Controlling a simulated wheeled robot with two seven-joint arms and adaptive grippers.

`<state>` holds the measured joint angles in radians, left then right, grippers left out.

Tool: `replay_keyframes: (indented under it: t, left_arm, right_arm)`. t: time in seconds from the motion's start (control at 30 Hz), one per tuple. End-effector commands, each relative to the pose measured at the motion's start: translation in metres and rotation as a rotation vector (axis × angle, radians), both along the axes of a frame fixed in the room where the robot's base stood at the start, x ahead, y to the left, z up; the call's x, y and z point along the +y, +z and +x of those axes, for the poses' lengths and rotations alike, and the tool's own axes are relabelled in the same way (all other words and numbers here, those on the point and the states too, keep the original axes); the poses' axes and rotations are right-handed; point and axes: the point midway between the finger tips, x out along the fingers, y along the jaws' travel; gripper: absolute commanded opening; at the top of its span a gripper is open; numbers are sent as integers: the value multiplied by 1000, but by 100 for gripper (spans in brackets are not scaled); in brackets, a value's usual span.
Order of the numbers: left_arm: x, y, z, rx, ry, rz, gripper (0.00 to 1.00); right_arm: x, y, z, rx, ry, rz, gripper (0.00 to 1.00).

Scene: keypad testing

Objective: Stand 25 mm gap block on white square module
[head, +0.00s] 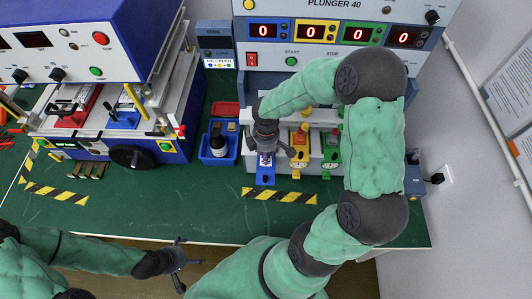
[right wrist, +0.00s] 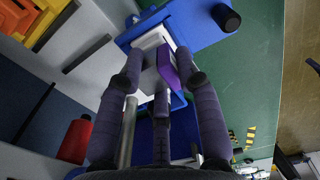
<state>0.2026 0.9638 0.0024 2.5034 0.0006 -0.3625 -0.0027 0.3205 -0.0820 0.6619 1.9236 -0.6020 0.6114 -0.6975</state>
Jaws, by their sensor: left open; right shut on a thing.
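My right gripper (head: 265,150) reaches down to the blue fixture at the front of the plunger machine. In the right wrist view its fingers (right wrist: 160,85) are shut on a purple block (right wrist: 167,66), which I take for the 25 mm gap block. A white module (right wrist: 150,42) sits in the blue fixture (right wrist: 200,28) just behind the block. The fingers hide part of both, and I cannot tell whether they touch. My left gripper (head: 178,258) is open and empty, in front of the table's edge.
The plunger machine (head: 335,58) stands over the fixtures. A yellow fixture (head: 299,155) and a green fixture (head: 331,152) lie to the right of the blue one. A blue bin (head: 217,158) with a dark item stands to the left. The green table is clear in front, past the striped tape (head: 279,196).

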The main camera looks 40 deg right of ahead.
Motion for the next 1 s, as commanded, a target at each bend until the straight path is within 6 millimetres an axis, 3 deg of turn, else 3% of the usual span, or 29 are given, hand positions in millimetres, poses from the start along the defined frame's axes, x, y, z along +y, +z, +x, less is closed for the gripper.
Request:
replay_keyframes:
  t: [0.07,0.1,0.2,0.63,1.0]
  left_arm:
    - [0,-3,0,0,0,0,100]
    - [0,-3,0,0,0,0,100]
    - [0,-2,0,0,0,0,100]
    - [0,2,0,0,0,0,100]
    - [0,13,0,0,0,0,100]
  right_arm:
    - [0,-3,0,0,0,0,0]
    - [0,-4,0,1,0,1,37]
    - [0,-3,0,1,0,1,58]
    - [0,4,0,0,0,0,58]
    - [0,72,1,-4,1,-1,58]
